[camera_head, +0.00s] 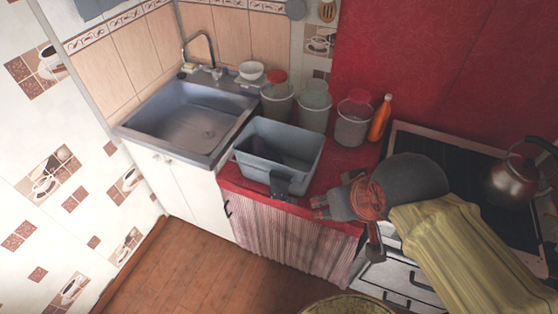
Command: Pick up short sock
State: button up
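A small dark grey item (280,184), which could be the short sock, hangs at the front rim of a grey-blue plastic bin (250,168) on the red counter. Its fine shape is too small to make out. My gripper (347,234) is to the right of the bin, over the front edge of the counter. Its two fingers look spread apart, one pointing left and one pointing down, with nothing seen between them. It is apart from the grey item. My arm hides part of the counter and stove front.
A sink (195,118) is left of the bin. Several lidded containers, one of them a clear tub (353,124), and an orange bottle (380,118) stand behind it. A kettle (515,180) sits on the stove (470,162) at right. Bare counter (335,165) shows right of the bin.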

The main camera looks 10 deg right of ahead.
aim_at(280, 183)
jog(key=z, duration=2.8)
jog(key=u, duration=3)
jog(key=i+j+z, duration=0.2)
jog(key=j, duration=0.2)
